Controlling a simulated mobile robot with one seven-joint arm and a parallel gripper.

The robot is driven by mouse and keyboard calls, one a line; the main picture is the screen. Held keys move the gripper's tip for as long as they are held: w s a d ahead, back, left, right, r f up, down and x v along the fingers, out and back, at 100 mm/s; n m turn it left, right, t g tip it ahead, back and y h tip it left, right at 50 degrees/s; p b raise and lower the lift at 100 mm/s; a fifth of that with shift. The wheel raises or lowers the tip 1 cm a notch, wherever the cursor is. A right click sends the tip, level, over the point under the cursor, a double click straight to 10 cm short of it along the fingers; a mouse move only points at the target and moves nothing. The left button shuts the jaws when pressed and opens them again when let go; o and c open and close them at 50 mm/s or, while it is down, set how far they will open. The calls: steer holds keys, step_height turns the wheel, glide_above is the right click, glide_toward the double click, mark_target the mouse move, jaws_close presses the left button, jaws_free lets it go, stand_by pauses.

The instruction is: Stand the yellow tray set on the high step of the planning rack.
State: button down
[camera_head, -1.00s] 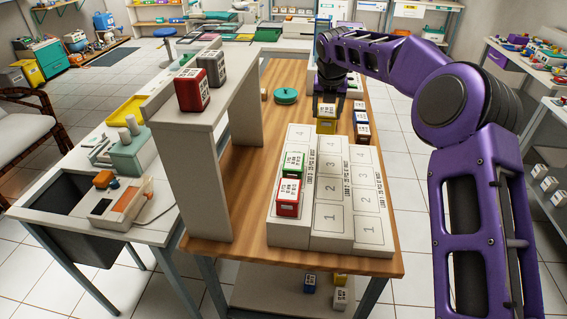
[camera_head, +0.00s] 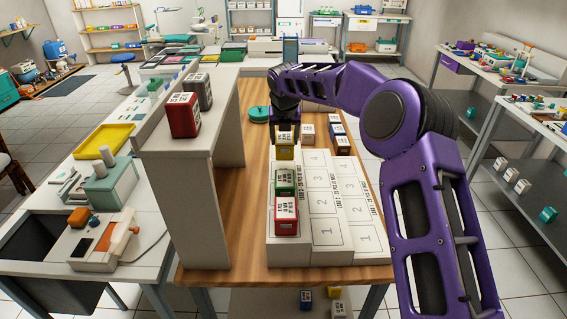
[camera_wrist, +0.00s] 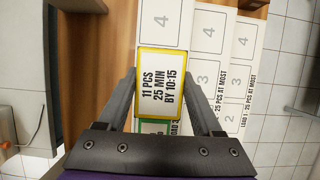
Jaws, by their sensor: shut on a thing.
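My gripper (camera_head: 285,132) is shut on the yellow tray set (camera_head: 285,152), a white-faced block with yellow edges. In the wrist view it sits upright between the fingers (camera_wrist: 160,82), its label reading "11 PCS 25 MIN BY 10:15". The planning rack (camera_head: 330,233) has three numbered stepped columns; the left one is the highest. The yellow set is over the left column, behind the green tray set (camera_head: 285,181) and the red tray set (camera_head: 286,215) standing there. Slot 4 (camera_wrist: 164,22) of that column shows bare. I cannot tell whether the yellow set touches the step.
A raised white shelf (camera_head: 190,150) with a red block (camera_head: 183,115) and a grey block (camera_head: 198,91) stands left of the rack. Several blocks, including a brown one (camera_head: 342,145), stand behind it. The middle and right columns are empty.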

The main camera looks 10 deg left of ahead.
mark_target(284, 142)
steer(key=shift+f, duration=3.05)
steer(key=shift+c, duration=0.2)
jaws_free()
steer(key=shift+f, duration=0.15)
steer(key=v, duration=1.2)
steer(key=shift+a, duration=0.1)
